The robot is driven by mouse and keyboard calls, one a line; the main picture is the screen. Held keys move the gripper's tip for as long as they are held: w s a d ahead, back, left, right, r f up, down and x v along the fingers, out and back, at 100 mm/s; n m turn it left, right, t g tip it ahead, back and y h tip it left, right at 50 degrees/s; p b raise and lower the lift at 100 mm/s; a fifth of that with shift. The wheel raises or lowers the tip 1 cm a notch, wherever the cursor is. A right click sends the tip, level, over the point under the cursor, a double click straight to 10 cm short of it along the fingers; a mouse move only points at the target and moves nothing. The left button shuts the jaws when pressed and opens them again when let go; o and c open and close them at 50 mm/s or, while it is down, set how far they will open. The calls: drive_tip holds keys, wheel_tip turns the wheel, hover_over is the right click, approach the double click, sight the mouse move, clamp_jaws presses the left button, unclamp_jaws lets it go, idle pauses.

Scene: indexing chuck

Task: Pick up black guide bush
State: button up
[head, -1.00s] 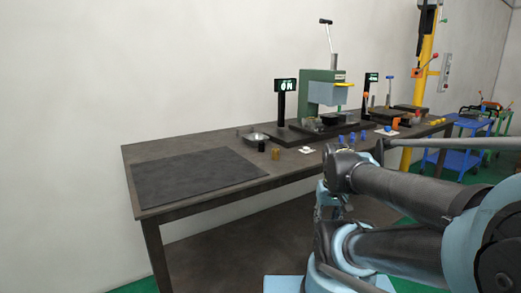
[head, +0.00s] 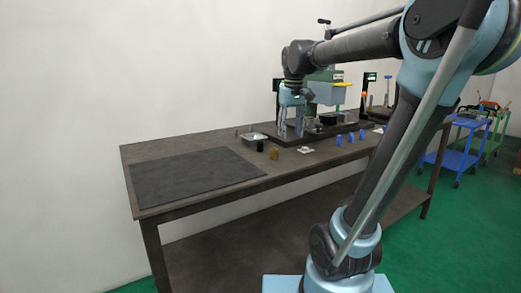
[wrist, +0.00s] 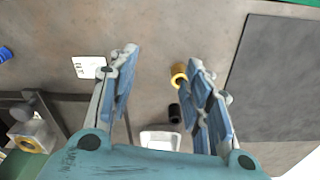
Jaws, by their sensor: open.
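The black guide bush (head: 260,145) is a small dark cylinder standing on the workbench, near the metal tray. In the wrist view the black bush (wrist: 174,113) lies between my spread fingers, closer to the right finger, with bare table around it. A brass-coloured bush (head: 274,153) stands just beside it; in the wrist view this brass bush (wrist: 179,75) is partly covered by the right finger. My gripper (head: 291,134) is open and empty, pointing down above the bench, to the right of the black bush in the head view. Its two fingers (wrist: 161,60) are wide apart.
A metal tray (head: 253,138) sits behind the bushes. A dark mat (head: 197,177) covers the bench's left part. A green press (head: 333,75) stands behind my gripper.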

drive_tip(key=w+a+r+n, duration=0.2)
drive_tip(key=w+a+r, duration=0.6)
drive_tip(key=w+a, duration=0.4)
hover_over(260, 143)
drive_tip(key=w, duration=0.2)
drive_tip(key=shift+g, duration=0.4)
wheel_tip(260, 143, down, 11)
drive_tip(key=shift+s+a+f, duration=0.1)
drive_tip(key=shift+s, duration=0.05)
drive_tip(key=shift+s+f, duration=0.15)
drive_tip(key=shift+f, duration=1.35)
drive_tip(key=shift+s+f, duration=0.1)
drive_tip(key=shift+f, duration=1.4)
clamp_jaws()
